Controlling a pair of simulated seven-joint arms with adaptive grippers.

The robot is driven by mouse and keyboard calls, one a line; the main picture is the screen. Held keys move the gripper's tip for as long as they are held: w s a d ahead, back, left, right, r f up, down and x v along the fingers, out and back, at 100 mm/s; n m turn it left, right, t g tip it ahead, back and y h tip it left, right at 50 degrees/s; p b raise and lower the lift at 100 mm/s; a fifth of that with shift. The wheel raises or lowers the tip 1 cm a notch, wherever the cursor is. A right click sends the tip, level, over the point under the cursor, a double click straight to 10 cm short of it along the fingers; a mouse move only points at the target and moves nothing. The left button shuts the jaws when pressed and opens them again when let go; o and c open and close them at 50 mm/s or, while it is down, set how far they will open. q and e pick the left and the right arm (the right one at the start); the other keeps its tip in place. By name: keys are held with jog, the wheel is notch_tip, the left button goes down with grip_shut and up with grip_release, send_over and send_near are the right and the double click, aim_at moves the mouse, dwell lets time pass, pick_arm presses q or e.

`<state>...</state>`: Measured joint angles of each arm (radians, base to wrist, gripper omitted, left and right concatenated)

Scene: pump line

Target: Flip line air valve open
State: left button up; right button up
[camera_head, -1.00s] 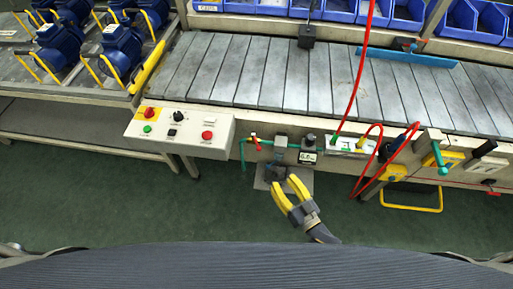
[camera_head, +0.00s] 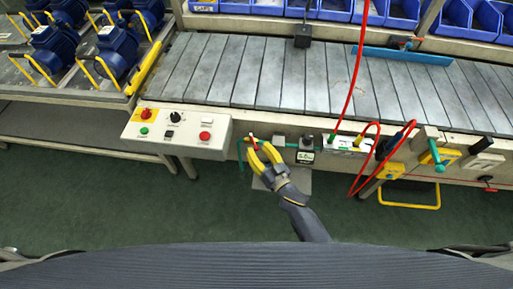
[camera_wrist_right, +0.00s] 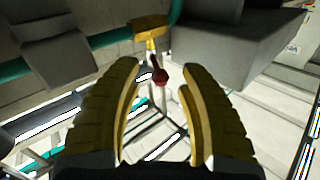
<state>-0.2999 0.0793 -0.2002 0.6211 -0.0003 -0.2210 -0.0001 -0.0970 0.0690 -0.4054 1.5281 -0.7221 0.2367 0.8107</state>
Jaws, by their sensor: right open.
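The line air valve has a small lever with a red end (camera_head: 250,138) on the teal pipe (camera_head: 240,152) at the front of the conveyor, right of the button box. In the right wrist view a yellow valve part and lever end in a round red tip (camera_wrist_right: 161,76). My right gripper (camera_head: 260,147) has yellow fingers spread apart. It is at the valve and partly hides it in the head view. In the wrist view the red tip shows between or just beyond the open fingertips; contact cannot be told. My left gripper is not in view.
A button box (camera_head: 178,132) sits just left of the valve. A gauge (camera_head: 305,157) and a fitting with red hoses (camera_head: 345,144) are to the right. The slatted conveyor (camera_head: 270,75) lies behind. Green floor is free in front.

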jog(key=shift+w+a, duration=0.35)
jog(key=shift+w, duration=0.25)
grip_shut()
dwell(0.4)
